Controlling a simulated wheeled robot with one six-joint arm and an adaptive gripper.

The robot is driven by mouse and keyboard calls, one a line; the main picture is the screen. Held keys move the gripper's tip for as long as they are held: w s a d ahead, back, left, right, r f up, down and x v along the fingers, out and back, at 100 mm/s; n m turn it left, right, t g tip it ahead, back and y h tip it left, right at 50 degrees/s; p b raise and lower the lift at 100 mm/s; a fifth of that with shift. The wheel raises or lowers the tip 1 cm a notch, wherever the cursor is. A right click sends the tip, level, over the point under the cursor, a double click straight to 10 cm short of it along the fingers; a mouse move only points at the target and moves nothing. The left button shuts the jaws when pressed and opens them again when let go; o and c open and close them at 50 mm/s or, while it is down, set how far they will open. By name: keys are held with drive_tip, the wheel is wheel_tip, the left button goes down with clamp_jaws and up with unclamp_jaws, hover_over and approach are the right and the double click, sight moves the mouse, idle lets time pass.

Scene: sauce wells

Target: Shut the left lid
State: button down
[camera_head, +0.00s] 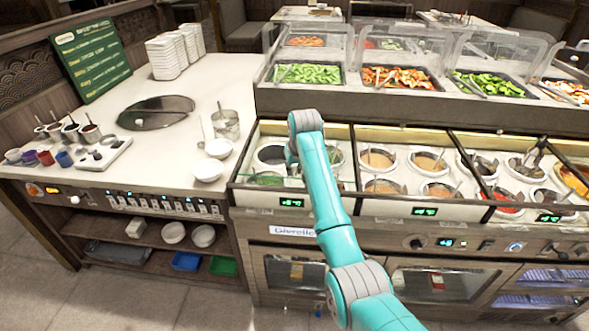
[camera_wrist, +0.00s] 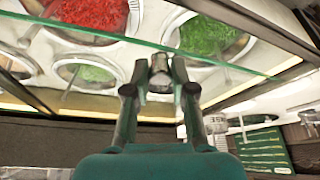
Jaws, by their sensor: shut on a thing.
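The left lid is a clear glass panel with a green edge (camera_wrist: 100,36), crossing the wrist view above the sauce wells. My gripper (camera_wrist: 160,78) is at this edge, its two fingers on either side of a small grey handle (camera_wrist: 160,62). It is shut on that handle. In the head view, my arm reaches over the left well section (camera_head: 268,179), and the fingertips are hidden. The lid's glass is faint there, so I cannot tell its exact angle. Through the glass, the wrist view shows wells with red shreds (camera_wrist: 92,12) and green shreds (camera_wrist: 215,36).
More wells (camera_head: 378,158) with spoons lie to the right. A raised salad case (camera_head: 310,74) with clear covers stands behind. On the left, the white counter (camera_head: 165,150) holds white bowls (camera_head: 207,169), a glass jar (camera_head: 226,124), stacked plates (camera_head: 165,58) and a green board (camera_head: 91,58).

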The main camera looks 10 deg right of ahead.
drive_tip(key=c, duration=1.2)
unclamp_jaws()
drive_tip(key=v, duration=1.2)
